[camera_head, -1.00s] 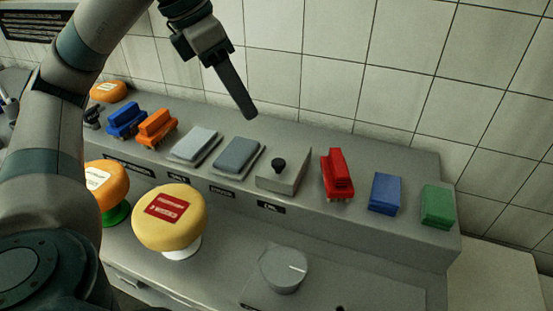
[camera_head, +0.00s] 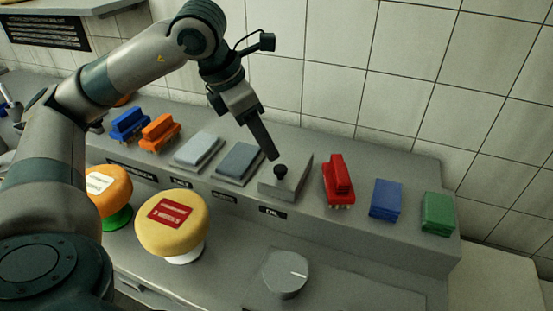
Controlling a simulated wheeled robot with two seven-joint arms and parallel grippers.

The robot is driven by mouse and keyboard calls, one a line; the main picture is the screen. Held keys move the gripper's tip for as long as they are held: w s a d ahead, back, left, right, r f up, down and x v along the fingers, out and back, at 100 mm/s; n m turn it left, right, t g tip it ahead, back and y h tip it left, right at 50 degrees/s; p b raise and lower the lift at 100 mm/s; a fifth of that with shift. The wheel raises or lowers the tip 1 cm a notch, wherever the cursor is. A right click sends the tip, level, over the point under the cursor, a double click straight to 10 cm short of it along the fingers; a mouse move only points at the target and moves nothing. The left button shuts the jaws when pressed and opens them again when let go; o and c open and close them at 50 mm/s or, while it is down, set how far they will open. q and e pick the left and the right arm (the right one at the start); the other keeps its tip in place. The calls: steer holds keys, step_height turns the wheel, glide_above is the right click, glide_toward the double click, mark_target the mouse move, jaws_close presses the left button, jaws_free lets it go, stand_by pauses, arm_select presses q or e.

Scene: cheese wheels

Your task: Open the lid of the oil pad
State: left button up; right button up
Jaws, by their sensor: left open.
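The oil pad is a grey box with a flat lid (camera_head: 295,182) and a small black knob (camera_head: 281,171) on top. It stands on the raised shelf above a small dark label (camera_head: 272,211). The lid looks closed. My left gripper (camera_head: 271,155) points down at the knob from behind and slightly left, with its fingertips just above or beside it. I cannot tell whether they touch it. The fingers overlap in this view, so the gap between them is hidden; the gripper is open. My right gripper is out of view.
Two grey pads (camera_head: 239,163) stand left of the oil pad and a red brush (camera_head: 338,181) right of it. Blue (camera_head: 386,199) and green (camera_head: 438,212) pads are further right. Cheese wheels (camera_head: 172,222) stand in front on the lower counter. A tiled wall is behind.

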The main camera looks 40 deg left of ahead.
mark_target(280, 168)
arm_select(q)
steer(key=p+x, duration=0.1)
steer(key=x, duration=0.5)
steer(key=shift+w+d+f, duration=0.1)
steer(key=shift+d+f, duration=0.05)
steer(key=shift+f, duration=0.1)
steer(key=shift+w+d+f, duration=0.1)
steer(key=shift+w+f, duration=0.1)
steer(key=shift+f, duration=0.4)
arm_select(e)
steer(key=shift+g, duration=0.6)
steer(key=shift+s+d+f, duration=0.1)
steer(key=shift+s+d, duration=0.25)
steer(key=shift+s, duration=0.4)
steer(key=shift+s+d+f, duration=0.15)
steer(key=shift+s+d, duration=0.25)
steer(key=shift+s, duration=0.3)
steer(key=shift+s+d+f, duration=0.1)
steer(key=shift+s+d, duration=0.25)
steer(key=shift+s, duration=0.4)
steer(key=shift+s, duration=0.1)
arm_select(q)
jaws_close()
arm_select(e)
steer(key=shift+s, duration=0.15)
